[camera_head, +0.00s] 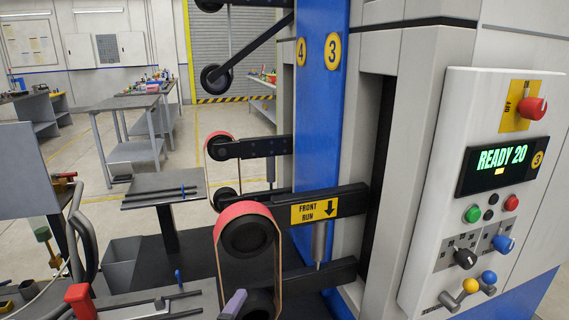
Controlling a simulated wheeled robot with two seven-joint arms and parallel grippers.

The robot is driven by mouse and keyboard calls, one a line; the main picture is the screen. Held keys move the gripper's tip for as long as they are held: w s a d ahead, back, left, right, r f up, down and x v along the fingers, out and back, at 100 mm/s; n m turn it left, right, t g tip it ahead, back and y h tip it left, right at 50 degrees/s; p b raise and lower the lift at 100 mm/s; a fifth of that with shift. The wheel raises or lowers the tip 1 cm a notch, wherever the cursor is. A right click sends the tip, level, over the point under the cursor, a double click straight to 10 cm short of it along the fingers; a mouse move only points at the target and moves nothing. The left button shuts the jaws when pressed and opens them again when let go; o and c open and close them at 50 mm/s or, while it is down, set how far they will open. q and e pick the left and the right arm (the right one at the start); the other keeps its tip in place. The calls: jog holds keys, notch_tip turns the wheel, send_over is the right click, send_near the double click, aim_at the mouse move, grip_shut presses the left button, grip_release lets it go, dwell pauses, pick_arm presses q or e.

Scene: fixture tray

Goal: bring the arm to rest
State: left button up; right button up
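Neither of my grippers shows in the head view, and I cannot make out either arm. A tall grey and blue belt machine (318,120) fills the middle and right. Its near belt unit has a red-topped belt (243,210) around black rollers, beside an arm labelled "FRONT RUN" (316,209). A second, smaller belt unit (221,146) sits farther back.
A control panel (480,200) on the right has a display reading "READY 20" (501,159), a red knob (532,107) and several buttons and levers. A small stand (163,196) and a grey bin (122,262) are at left. Benches stand behind, with open floor between.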

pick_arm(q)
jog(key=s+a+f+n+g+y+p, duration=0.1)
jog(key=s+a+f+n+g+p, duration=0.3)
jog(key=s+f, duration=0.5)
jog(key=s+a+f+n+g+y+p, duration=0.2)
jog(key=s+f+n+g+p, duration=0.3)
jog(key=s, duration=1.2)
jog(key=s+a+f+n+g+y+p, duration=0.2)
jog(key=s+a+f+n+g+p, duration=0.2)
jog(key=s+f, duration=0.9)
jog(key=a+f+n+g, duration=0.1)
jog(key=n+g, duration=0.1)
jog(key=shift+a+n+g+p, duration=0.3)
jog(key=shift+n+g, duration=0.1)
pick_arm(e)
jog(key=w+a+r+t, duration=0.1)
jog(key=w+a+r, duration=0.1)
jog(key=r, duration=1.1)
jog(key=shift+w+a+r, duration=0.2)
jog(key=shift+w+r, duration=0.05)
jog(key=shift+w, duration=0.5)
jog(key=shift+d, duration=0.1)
